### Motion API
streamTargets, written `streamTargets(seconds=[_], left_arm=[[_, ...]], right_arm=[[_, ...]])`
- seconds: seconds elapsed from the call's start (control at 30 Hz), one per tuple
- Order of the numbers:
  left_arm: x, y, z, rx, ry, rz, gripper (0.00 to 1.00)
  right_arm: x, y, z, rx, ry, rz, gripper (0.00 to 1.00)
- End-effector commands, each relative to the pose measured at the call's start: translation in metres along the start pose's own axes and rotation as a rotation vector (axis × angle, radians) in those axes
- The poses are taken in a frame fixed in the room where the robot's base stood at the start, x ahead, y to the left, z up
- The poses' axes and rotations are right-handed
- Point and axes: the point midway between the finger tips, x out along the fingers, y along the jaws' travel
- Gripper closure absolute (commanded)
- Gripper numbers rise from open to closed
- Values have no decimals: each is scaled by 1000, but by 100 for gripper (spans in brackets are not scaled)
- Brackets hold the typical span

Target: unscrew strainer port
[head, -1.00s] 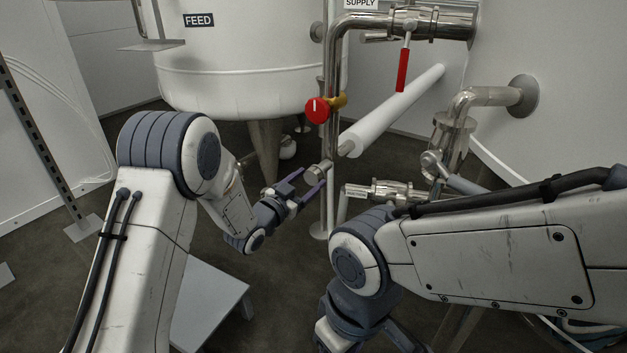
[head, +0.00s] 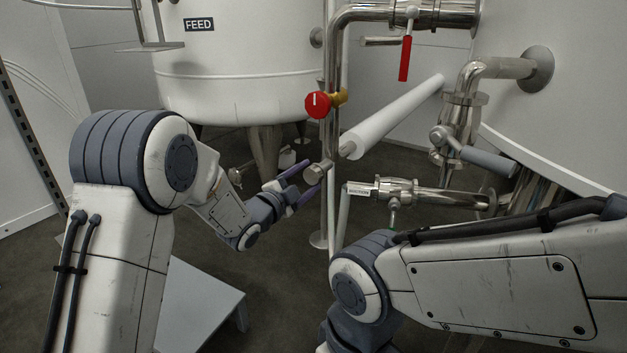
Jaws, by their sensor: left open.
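A short steel cap (head: 315,174), which looks like the strainer port, juts from the side of the upright steel pipe. It faces left and down toward my left gripper. My left gripper (head: 307,183) is open with its purple fingers spread and pointing right. Its tips are close to the cap, one toward its upper side and one below it; I cannot tell if they touch it. Nothing shows held between the fingers. My right arm's forearm and wrist cross the lower right, and its gripper is out of view.
A red round knob (head: 317,104) and a white cylinder (head: 392,117) sit above the cap. A labelled valve pipe (head: 386,190) runs to its right. The FEED tank (head: 240,95) stands behind. A low grey platform (head: 203,303) lies below my left arm.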

Motion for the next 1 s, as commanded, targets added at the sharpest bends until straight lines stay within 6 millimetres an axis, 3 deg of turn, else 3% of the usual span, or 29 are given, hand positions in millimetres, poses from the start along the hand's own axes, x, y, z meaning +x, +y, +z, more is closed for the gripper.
streamTargets(seconds=[0.3,0.57,0.8,1.0], left_arm=[[0,2,1,307,2,-3,31],[0,-1,0,416,0,-1,31],[0,2,0,616,2,-3,31],[0,-2,-2,829,0,0,31]], right_arm=[[37,3,2,0,0,0,49],[45,3,2,0,0,0,49],[69,5,4,0,0,0,49],[64,5,3,0,0,0,49]])
